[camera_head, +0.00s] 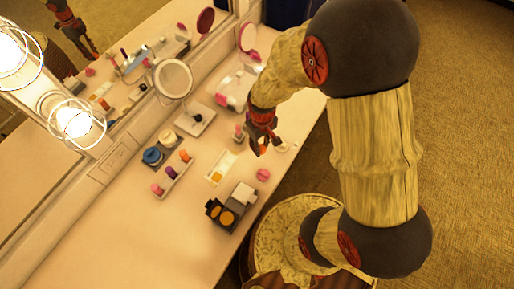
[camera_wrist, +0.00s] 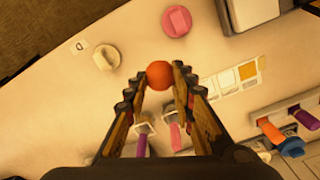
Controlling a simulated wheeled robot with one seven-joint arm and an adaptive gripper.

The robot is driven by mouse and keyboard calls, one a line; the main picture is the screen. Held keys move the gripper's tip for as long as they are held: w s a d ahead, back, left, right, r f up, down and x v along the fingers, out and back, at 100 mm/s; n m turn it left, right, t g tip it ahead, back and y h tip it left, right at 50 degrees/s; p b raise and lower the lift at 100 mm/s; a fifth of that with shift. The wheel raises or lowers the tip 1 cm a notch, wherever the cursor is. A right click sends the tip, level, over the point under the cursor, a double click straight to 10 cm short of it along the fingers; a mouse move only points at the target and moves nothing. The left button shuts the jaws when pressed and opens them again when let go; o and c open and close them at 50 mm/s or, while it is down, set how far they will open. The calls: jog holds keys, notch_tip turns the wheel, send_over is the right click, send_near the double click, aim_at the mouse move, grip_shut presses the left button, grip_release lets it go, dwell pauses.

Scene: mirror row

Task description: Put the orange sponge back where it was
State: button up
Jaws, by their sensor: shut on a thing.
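The orange sponge (camera_wrist: 160,74) is a small round ball held between the fingertips of my gripper (camera_wrist: 158,82) in the wrist view. In the head view my gripper (camera_head: 262,145) is over the right part of the counter, and the sponge shows only as a small orange patch at its tip. A pink sponge (camera_wrist: 176,21) and a cream sponge (camera_wrist: 106,57) lie on the counter, apart from my gripper. A small label marked "D" (camera_wrist: 80,47) lies beside the cream one. I cannot tell the held sponge's exact height.
A card of squares (camera_head: 221,168), one yellow, lies left of my gripper. A dark palette (camera_head: 231,208), a lipstick rack (camera_head: 173,175), a blue-lidded jar (camera_head: 152,156) and a round mirror (camera_head: 173,80) stand around. The counter's near left part is clear.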

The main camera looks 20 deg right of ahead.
jog(key=w+f, duration=0.1)
jog(key=f, duration=0.1)
jog(key=w+f+b, duration=0.1)
jog(key=w+f, duration=0.1)
jog(key=shift+w+f, duration=0.15)
jog(key=shift+w+f+b, duration=0.15)
jog(key=shift+f+b, duration=0.4)
jog(key=shift+f, duration=1.1)
jog(key=shift+f, duration=0.2)
jog(key=o, duration=1)
